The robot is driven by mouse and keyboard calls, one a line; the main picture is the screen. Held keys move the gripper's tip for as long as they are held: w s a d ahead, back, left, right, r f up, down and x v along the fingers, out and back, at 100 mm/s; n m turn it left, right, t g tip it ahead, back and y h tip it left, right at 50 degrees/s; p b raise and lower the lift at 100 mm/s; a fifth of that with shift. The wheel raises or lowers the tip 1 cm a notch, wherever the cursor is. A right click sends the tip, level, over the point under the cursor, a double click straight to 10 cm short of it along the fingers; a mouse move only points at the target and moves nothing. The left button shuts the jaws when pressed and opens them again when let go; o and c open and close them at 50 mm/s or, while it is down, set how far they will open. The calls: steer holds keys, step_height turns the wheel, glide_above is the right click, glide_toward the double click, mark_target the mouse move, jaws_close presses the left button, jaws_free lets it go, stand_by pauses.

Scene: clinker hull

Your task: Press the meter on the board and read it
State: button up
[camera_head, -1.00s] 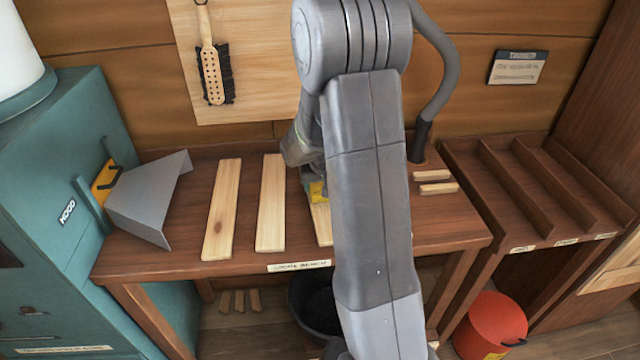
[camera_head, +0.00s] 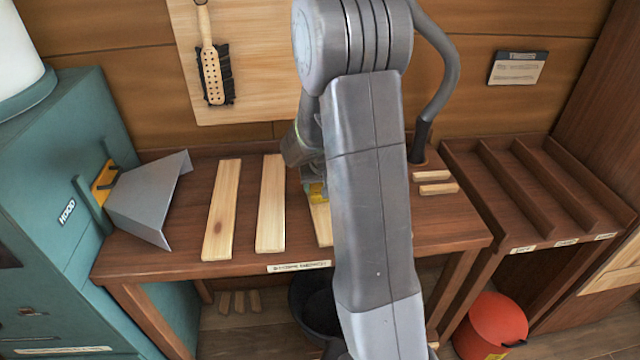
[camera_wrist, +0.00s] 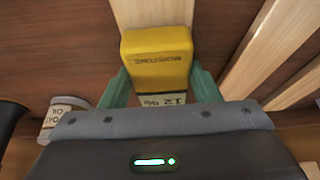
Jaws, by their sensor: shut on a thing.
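The yellow meter (camera_wrist: 157,58) is held between the two green fingers of my gripper (camera_wrist: 160,85) in the wrist view. Dark lettering runs across its top, and a small display (camera_wrist: 165,99) shows digits like "12" and further characters, partly hidden by my gripper's body. A pale board (camera_wrist: 150,12) lies directly beyond and under the meter; I cannot tell whether they touch. In the head view the meter (camera_head: 317,191) is a small yellow patch over the third board (camera_head: 322,222), mostly hidden by my arm.
Two more pale boards (camera_head: 221,210) (camera_head: 271,205) lie left on the bench (camera_head: 440,228). A grey metal hood (camera_head: 150,200) stands at its left end. Small wood strips (camera_head: 437,188) lie right. A slotted rack (camera_head: 510,200) and red bucket (camera_head: 491,325) are farther right.

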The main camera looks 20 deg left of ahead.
mark_target(320, 186)
steer(key=shift+f, duration=0.1)
stand_by(0.3)
steer(key=shift+r+p, duration=2.5)
steer(key=shift+r, duration=1.65)
steer(key=shift+f, duration=0.1)
